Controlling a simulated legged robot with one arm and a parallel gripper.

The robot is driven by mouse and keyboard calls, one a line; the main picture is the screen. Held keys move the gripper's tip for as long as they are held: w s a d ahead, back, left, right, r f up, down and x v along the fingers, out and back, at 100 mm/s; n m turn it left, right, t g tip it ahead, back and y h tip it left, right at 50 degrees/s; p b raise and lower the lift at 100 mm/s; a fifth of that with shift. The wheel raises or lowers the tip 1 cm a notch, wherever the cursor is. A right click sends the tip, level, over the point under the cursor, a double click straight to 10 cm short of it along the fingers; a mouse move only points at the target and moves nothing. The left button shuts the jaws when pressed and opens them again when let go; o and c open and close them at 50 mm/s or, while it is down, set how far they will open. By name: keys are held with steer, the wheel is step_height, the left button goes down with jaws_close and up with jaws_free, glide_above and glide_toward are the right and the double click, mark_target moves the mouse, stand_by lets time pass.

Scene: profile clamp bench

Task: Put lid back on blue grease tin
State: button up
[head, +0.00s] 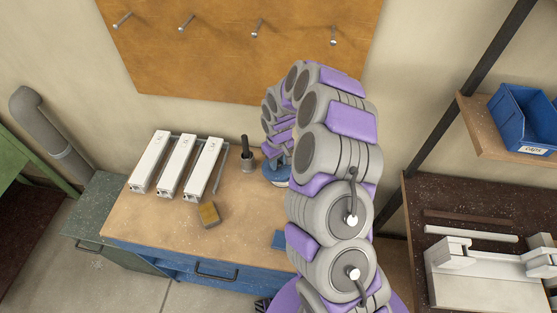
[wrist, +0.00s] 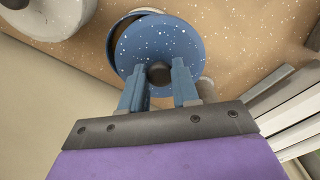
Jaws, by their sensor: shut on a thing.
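In the wrist view my gripper (wrist: 158,74) is shut on the dark knob of a round blue lid (wrist: 158,42) with white specks. The lid is in front of the open tin (wrist: 114,33), whose rim and dark inside show as a crescent at the lid's upper left. The lid is off-centre from the tin in this view. I cannot tell whether they touch. In the head view a piece of blue (head: 276,177) shows below my gripper at the bench's back right. My arm hides most of that spot.
The bench's front middle is clear. A pegboard (head: 220,60) hangs behind. A blue bin (head: 522,117) sits on the right shelf.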

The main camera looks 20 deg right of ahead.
steer(key=shift+d+r, duration=0.1)
steer(key=shift+d, duration=2.55)
steer(key=shift+a, duration=1.35)
steer(key=shift+d, duration=0.85)
steer(key=shift+a, duration=1.25)
steer(key=shift+d, duration=0.8)
steer(key=shift+a, duration=1.05)
steer(key=shift+d, duration=0.5)
steer(key=shift+a, duration=0.1)
steer(key=shift+a+f, duration=0.2)
steer(key=shift+a, duration=0.2)
